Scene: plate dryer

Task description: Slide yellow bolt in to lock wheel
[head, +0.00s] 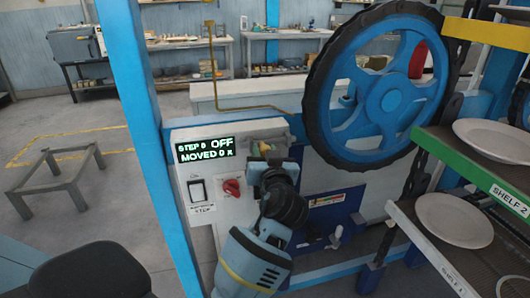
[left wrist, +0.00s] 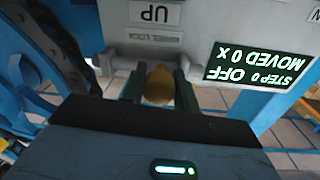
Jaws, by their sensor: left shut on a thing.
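The yellow bolt (left wrist: 158,86) shows its rounded knob between the fingers of my left gripper (left wrist: 159,88) in the left wrist view. The gripper is shut on it. In the head view a small yellow part of the bolt (head: 264,147) shows just above my left gripper (head: 262,162), at the top right of the control box. The rest of the bolt is hidden. The large blue spoked wheel (head: 388,95) with a black toothed rim stands to the right of the gripper. My right gripper is not in view.
The control box has a display (head: 205,149) reading step 0, off, moved 0, a black rocker switch (head: 198,190) and a red knob (head: 229,188). A blue post (head: 142,110) stands at left. Shelves with white plates (head: 454,220) are at right.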

